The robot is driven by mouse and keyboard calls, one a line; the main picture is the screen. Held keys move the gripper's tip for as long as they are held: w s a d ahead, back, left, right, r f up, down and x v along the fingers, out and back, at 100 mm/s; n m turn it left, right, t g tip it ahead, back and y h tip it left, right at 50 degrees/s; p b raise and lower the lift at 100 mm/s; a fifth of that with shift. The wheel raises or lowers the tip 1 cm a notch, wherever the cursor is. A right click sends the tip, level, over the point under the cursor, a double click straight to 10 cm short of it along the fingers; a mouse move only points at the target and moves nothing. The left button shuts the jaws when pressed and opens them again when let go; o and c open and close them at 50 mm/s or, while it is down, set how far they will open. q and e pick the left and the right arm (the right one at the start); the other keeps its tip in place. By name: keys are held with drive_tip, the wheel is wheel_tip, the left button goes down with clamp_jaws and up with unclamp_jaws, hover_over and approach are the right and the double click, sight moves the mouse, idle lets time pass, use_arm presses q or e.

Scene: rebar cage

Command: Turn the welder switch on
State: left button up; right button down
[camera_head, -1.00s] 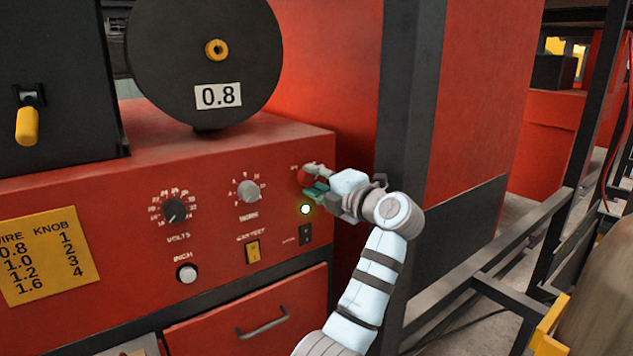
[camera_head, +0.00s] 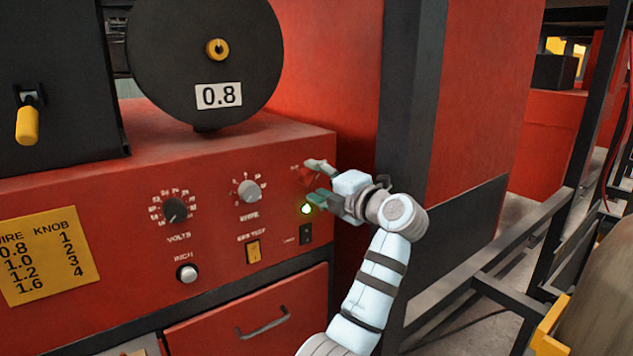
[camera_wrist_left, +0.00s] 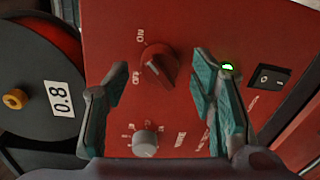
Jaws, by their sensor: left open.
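The welder switch is a red rotary knob (camera_wrist_left: 158,66) on the red front panel (camera_wrist_left: 205,25), with ON and OFF labels beside it in the left wrist view. I cannot tell for sure which label its ridge points to. In the head view the knob (camera_head: 305,175) is partly hidden by my left gripper (camera_head: 311,180). That gripper is open at the panel's right end, its fingers apart on either side of the knob. A green lamp (camera_head: 306,209) below the knob is lit, and it also glows in the left wrist view (camera_wrist_left: 227,67). My right gripper is not in view.
Below the lamp is a black rocker switch (camera_head: 306,233). To the left are a grey knob (camera_head: 249,191), a black volts knob (camera_head: 174,210), a yellow switch (camera_head: 253,251) and a white button (camera_head: 187,273). A dark post (camera_head: 408,90) stands behind my arm.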

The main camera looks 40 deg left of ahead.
use_arm(q)
drive_tip(key=v, duration=1.1)
drive_tip(key=shift+d, duration=0.2)
drive_tip(key=shift+a, duration=0.15)
